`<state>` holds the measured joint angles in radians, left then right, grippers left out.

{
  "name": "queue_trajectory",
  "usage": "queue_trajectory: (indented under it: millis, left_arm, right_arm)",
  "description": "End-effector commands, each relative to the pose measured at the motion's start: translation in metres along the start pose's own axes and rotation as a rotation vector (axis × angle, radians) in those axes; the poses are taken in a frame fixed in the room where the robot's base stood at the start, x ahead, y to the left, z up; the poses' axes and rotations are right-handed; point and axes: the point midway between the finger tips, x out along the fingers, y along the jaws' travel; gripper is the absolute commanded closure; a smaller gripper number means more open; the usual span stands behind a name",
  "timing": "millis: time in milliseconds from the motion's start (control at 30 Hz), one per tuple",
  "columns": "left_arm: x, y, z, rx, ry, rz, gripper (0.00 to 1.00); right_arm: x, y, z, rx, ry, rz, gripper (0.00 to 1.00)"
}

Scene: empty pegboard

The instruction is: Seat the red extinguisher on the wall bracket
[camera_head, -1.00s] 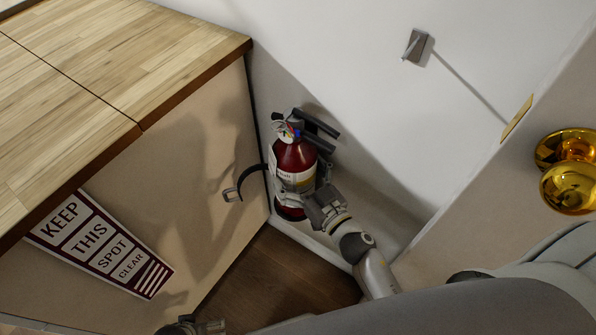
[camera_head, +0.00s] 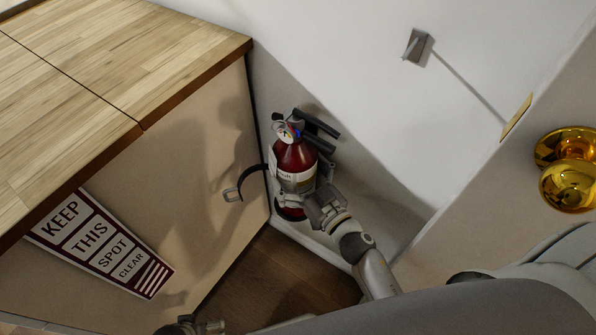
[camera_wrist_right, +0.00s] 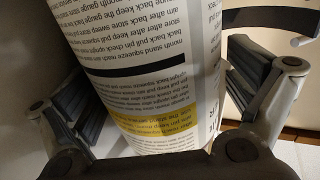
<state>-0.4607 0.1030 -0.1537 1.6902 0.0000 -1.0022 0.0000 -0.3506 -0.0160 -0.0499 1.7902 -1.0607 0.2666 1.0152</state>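The red extinguisher (camera_head: 291,157), with a white label and black handle, stands roughly upright in the corner by the white wall. My right gripper (camera_head: 318,196) is at the right side of its body. In the right wrist view, the labelled cylinder (camera_wrist_right: 150,75) lies between both finger pads, which look to be against its sides. A dark curved strap with a metal end, apparently part of the wall bracket (camera_head: 247,177), sticks out left of the extinguisher. The contact behind the extinguisher is hidden. My left gripper (camera_head: 208,327) shows only partly at the bottom edge.
A wood-topped cabinet (camera_head: 110,60) is close on the left, with a "keep this spot clear" sign (camera_head: 103,244) on its side. A small grey wall fitting (camera_head: 415,46) is at upper right. A brass knob (camera_head: 568,187) is on the right.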

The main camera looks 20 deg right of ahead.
Motion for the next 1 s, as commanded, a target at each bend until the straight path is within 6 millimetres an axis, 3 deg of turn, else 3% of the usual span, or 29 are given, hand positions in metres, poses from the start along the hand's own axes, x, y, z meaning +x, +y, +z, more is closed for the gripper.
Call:
queue_trajectory:
  millis: [100,133,367,800,1000]
  left_arm:
    - [0.001,0.0,0.001,0.0,-0.001,0.0,0.0]
    - [0.002,0.0,0.001,0.0,-0.002,0.0,0.0]
    - [0.002,0.0,0.003,0.001,-0.005,0.001,0.0]
    - [0.001,0.0,0.001,0.0,-0.001,0.0,0.0]
    - [0.001,0.0,0.001,0.0,-0.001,0.0,0.0]
  right_arm:
    - [-0.001,0.0,0.001,-0.001,-0.002,0.001,0.0]
    - [-0.004,0.001,0.011,-0.001,-0.022,0.006,0.0]
    - [-0.015,0.001,0.009,0.0,-0.018,0.005,0.0]
    - [-0.097,0.0,0.003,0.001,-0.008,0.003,0.0]
    - [-0.117,0.0,0.002,-0.001,-0.004,0.001,0.0]
